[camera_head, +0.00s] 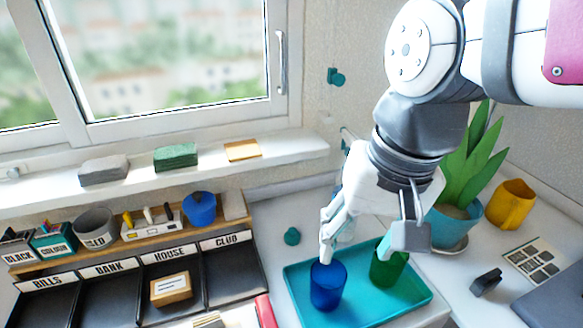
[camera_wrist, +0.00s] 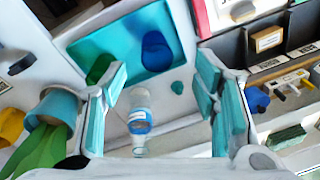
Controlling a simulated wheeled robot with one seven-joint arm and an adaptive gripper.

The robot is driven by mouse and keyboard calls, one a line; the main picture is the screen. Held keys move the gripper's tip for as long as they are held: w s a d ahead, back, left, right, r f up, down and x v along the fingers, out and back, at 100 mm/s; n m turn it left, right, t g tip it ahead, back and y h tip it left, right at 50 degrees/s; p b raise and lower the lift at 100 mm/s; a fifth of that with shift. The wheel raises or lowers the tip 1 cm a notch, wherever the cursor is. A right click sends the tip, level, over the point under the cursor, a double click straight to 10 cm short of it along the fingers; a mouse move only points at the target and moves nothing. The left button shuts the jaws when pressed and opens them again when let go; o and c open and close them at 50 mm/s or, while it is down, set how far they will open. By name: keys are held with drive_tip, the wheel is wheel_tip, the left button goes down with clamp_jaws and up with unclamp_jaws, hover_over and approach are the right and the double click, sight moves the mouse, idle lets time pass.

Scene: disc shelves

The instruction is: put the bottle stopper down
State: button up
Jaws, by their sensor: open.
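My gripper (camera_head: 360,246) is open above the counter, by the back edge of the tray. In the wrist view my gripper (camera_wrist: 162,65) has its teal pads wide apart, with nothing held. A clear bottle with a blue label (camera_wrist: 139,122) shows between the fingers, apart from both. In the head view the bottle is mostly hidden behind my gripper.
The teal tray (camera_head: 298,282) holds a blue cup (camera_head: 328,286) and a green cup (camera_head: 388,268). A potted plant (camera_head: 455,215) and yellow mug (camera_head: 511,204) stand right. A labelled organizer (camera_head: 120,285) stands left. The counter around the stopper is clear.

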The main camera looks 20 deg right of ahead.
drive_tip(key=s+n, duration=0.4)
drive_tip(key=s, duration=0.1)
drive_tip(key=shift+s+d+f+n+h, duration=0.15)
drive_tip(key=shift+d+f+n+h, duration=0.05)
drive_tip(key=shift+d+n+h, duration=0.1)
wheel_tip(320, 180, up, 12)
drive_tip(key=t+p, duration=0.2)
drive_tip(key=p, duration=0.8)
drive_tip(key=shift+d+r+t+p, duration=0.2)
drive_tip(key=shift+t+p, duration=0.1)
drive_tip(key=shift+p, duration=0.1)
drive_tip(key=shift+d, duration=0.1)
